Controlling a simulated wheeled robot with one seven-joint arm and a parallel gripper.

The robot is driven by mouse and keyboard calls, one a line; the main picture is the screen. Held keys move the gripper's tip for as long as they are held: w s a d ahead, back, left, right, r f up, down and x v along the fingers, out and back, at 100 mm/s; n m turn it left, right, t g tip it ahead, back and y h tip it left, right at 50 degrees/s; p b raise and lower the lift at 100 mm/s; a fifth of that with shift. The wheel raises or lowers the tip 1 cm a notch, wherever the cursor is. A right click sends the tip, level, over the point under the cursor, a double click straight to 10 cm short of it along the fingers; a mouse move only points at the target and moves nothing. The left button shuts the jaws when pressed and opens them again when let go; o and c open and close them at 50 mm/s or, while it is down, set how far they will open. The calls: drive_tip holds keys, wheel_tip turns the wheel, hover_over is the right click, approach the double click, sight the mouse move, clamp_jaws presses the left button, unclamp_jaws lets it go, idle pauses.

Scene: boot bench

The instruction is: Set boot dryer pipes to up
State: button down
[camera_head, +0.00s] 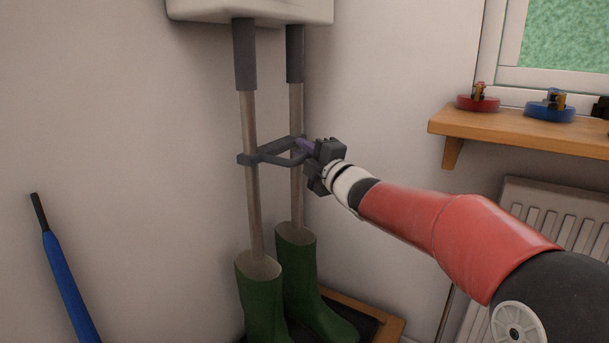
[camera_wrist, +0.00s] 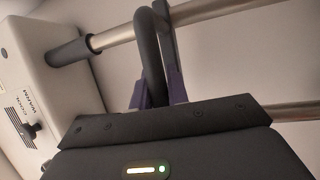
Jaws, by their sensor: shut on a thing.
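The boot dryer (camera_head: 250,10) is a pale box on the wall at the top of the head view. Two metal pipes (camera_head: 251,170) hang from dark sleeves (camera_head: 245,55) and reach down into a pair of green boots (camera_head: 262,300). A dark grey handle (camera_head: 282,158) joins the pipes about midway. My gripper (camera_head: 305,148) is shut on the handle at its right side. In the wrist view the handle's dark bar (camera_wrist: 150,60) passes between the purple fingers (camera_wrist: 160,92). The pipe ends are hidden inside the boots.
A wooden shelf (camera_head: 530,130) holds red (camera_head: 478,103) and blue (camera_head: 550,112) items at right, above a radiator (camera_head: 550,215). A blue umbrella (camera_head: 65,280) leans at left. The boots stand in a wood-edged tray (camera_head: 390,328). The wrist view shows a knob (camera_wrist: 30,130) on the dryer box.

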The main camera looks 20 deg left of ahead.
wheel_tip(320, 180, up, 12)
drive_tip(key=p, duration=0.6)
drive_tip(key=shift+f, duration=0.25)
drive_tip(key=shift+r, duration=0.1)
drive_tip(key=c, duration=1.4)
unclamp_jaws()
drive_tip(key=shift+o, duration=0.2)
drive_tip(key=shift+f, duration=0.2)
drive_tip(key=b+v, duration=0.2)
drive_tip(key=v, duration=0.6)
